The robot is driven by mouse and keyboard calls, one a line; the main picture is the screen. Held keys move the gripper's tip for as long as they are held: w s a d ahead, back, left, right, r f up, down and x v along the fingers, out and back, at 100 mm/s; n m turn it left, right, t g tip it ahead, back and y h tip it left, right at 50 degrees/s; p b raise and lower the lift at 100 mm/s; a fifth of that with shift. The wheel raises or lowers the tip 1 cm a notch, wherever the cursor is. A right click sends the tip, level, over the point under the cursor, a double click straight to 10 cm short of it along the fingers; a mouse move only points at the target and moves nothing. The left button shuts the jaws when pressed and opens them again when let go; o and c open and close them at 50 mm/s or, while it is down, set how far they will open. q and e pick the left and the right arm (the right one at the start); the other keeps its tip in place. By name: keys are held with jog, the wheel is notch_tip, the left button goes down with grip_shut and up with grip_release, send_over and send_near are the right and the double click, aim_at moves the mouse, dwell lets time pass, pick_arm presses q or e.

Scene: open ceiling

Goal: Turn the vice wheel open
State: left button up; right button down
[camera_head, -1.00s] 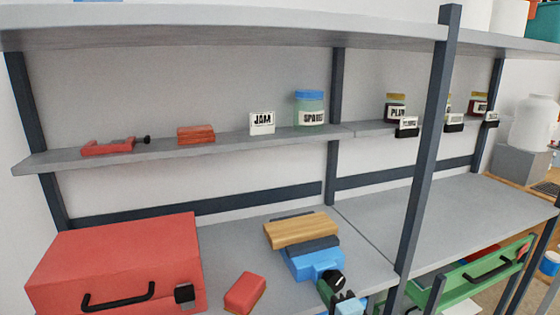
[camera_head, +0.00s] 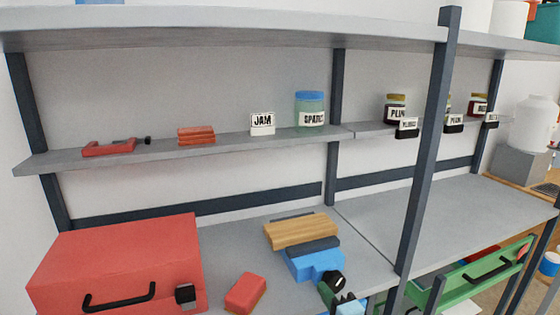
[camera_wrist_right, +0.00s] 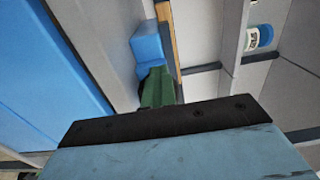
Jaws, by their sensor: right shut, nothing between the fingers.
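The blue vice (camera_head: 318,265) sits on the grey bench, with a wooden board (camera_head: 302,230) on top of its dark jaw part. A small black round part, seemingly the vice wheel (camera_head: 337,281), is at the vice's front right. My right gripper (camera_head: 326,291) is right beside this part, its green fingers shut and empty; whether they touch it I cannot tell. In the right wrist view the shut fingers (camera_wrist_right: 157,78) point at the blue vice (camera_wrist_right: 148,43), and the wheel is not clearly visible. My left gripper is not in view.
A red toolbox (camera_head: 115,262) and a small red block (camera_head: 246,292) stand left of the vice. A dark shelf post (camera_head: 428,150) rises close on the right, with a green drawer (camera_head: 480,275) beyond. A shelf with jars (camera_head: 310,110) runs above.

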jog(key=shift+d+f, duration=0.15)
jog(key=shift+f, duration=1)
jog(key=shift+d, duration=0.1)
jog(key=shift+f, duration=0.1)
jog(key=a+p+v, duration=0.1)
jog(key=p+v, duration=0.2)
jog(key=v, duration=0.3)
dwell(0.4)
jog(key=shift+s, duration=0.1)
